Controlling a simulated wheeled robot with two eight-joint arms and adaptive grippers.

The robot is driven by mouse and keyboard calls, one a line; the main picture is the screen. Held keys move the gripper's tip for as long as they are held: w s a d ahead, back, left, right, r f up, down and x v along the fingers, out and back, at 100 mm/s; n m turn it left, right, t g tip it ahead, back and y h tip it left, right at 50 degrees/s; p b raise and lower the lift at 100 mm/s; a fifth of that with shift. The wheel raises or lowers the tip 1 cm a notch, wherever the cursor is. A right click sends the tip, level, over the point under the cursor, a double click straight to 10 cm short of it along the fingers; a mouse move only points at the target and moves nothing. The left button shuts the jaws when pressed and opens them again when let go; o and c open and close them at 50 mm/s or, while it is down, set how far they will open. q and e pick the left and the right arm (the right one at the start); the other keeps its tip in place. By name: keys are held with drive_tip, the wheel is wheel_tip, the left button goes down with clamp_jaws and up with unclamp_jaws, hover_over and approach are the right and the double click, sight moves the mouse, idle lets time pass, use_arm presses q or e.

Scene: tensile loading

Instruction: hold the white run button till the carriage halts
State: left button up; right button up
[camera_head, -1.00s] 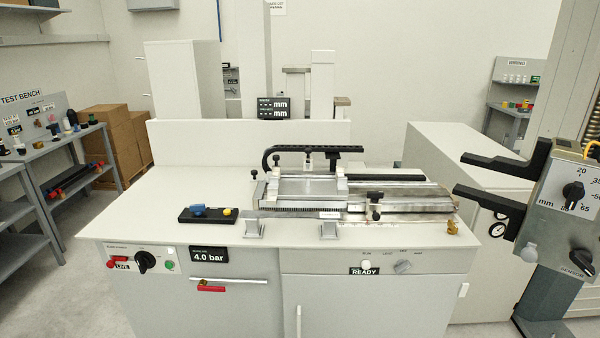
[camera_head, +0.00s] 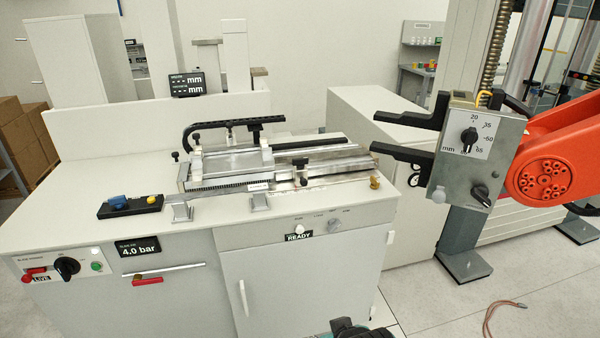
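The white run button (camera_head: 299,230) is a small round knob on the cabinet front, just above a black READY sign (camera_head: 298,238). A grey selector knob (camera_head: 334,225) is to its right. The carriage (camera_head: 230,163) is a pale metal block on the rails of the bench top, with a black curved handle (camera_head: 236,124) above it. No gripper fingers of mine can be made out. A black and teal part shows at the bottom edge, cut off, well below the button. Nothing visible touches the button.
A grey box with a dial (camera_head: 467,148) and two black jaws stands to the right of the bench. A red-handled lever (camera_head: 149,281) and a 4.0 bar display (camera_head: 139,247) are on the left front.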

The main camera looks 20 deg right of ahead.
idle(0.3)
use_arm(q)
clamp_jaws()
idle(1.1)
